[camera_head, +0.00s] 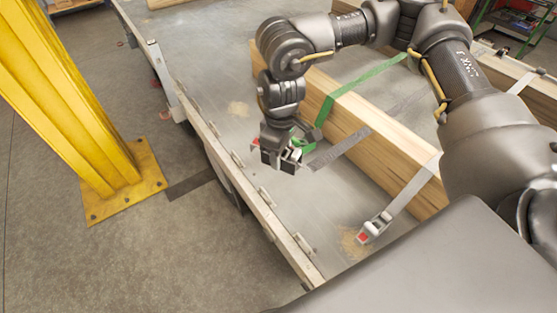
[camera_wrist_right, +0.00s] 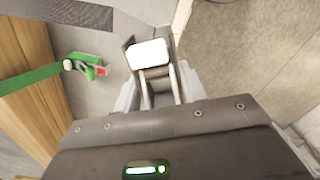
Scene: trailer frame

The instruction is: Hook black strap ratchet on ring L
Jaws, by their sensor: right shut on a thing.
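My right gripper (camera_head: 280,160) is over the trailer bed, close to the inner side of the edge rail. In the right wrist view it (camera_wrist_right: 157,95) is shut on a metal ratchet piece with a white end (camera_wrist_right: 148,53). The black strap (camera_head: 340,148) runs from the timber down toward this gripper, so the held piece appears to be the black strap ratchet. The gripper hides most of it in the head view. Small metal fittings (camera_head: 265,194) line the rail; I cannot tell which is ring L. My left gripper is not in view.
A pale grey strap's red-marked ratchet (camera_head: 373,228) lies on the bed. The trailer rail (camera_head: 225,160) and a yellow post (camera_head: 65,100) are at left.

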